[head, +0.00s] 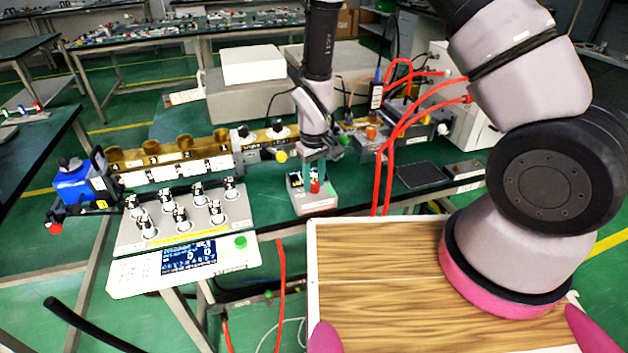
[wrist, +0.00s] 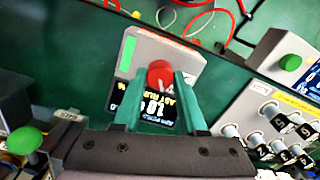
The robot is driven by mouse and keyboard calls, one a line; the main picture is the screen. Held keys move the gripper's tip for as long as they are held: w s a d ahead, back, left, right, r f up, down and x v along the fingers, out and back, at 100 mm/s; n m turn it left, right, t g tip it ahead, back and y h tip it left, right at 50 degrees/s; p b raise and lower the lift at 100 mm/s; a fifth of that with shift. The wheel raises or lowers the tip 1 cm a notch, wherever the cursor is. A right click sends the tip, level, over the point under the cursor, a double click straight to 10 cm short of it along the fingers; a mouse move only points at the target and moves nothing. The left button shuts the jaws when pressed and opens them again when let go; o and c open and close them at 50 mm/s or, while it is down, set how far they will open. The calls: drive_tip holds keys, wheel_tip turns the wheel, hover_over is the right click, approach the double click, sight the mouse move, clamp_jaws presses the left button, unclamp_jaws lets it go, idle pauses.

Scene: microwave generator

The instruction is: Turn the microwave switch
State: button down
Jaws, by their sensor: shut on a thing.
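A small grey box (head: 318,206) with a red knob (head: 315,187) stands on the green table, in the middle of the head view. The wrist view shows the box (wrist: 178,50) from above with its red round knob (wrist: 160,73) and a lit dark display below the knob. My gripper (head: 315,172) reaches down over the box. In the wrist view the teal fingers (wrist: 160,84) lie one on each side of the red knob, shut on it. The fingers hide part of the box and display. The knob's lower sides are hidden.
A grey panel (head: 130,235) with several knobs, a display and a green button stands left of the box. A brass waveguide (head: 180,150) runs behind it. Red cables (head: 388,150) hang to the right, near a black pad (head: 421,174).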

sight(314, 183)
idle(0.4)
drive_tip(key=shift+c, duration=2.3)
unclamp_jaws()
drive_tip(key=shift+r, duration=0.1)
wheel_tip(314, 183, up, 11)
drive_tip(key=shift+f, duration=0.2)
drive_tip(key=shift+r, duration=0.1)
